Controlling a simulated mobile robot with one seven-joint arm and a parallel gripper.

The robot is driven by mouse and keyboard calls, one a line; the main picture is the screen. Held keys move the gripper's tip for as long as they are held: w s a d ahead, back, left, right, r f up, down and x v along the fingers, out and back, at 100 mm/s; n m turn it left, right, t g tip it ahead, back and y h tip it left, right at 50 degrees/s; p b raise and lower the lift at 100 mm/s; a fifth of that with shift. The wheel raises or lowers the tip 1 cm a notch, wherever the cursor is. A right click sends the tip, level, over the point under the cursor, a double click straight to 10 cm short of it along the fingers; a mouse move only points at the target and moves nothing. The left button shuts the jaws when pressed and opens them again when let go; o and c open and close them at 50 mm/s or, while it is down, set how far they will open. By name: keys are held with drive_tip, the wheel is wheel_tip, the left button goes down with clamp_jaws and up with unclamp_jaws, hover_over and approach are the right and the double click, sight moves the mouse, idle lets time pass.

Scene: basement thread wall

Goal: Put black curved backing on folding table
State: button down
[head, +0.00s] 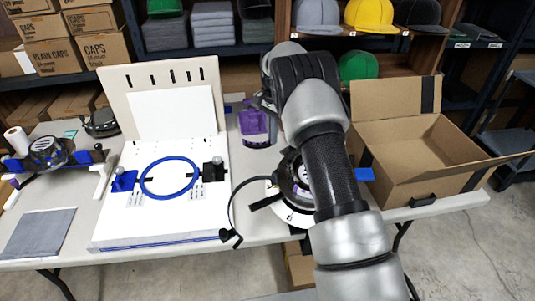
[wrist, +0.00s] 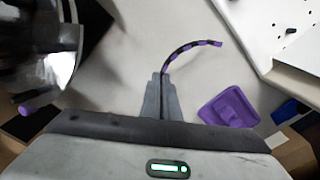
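A thin curved strip, black with purple bands (wrist: 190,47), rises from between the fingertips of my gripper (wrist: 163,78) in the wrist view and bends right. It looks like the black curved backing. The fingers are closed together on its lower end, and the strip is over the pale tabletop; I cannot tell whether it touches it. In the head view my own arm hides most of the gripper and strip. The folding table (head: 262,222) has a light grey top and spans the head view.
A purple piece (wrist: 230,108) lies beside my gripper and also shows in the head view (head: 254,125). A white board with a blue hoop (head: 169,178) stands left. A round black device (head: 291,183) sits by my arm. An open cardboard box (head: 425,170) is right.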

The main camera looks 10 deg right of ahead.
wheel_tip(320, 180, down, 7)
drive_tip(key=shift+f+b, duration=0.1)
drive_tip(key=shift+b, duration=0.5)
drive_tip(key=c, duration=2.5)
unclamp_jaws()
drive_tip(key=shift+f, duration=0.2)
drive_tip(key=o, duration=0.5)
drive_tip(key=shift+r, duration=0.15)
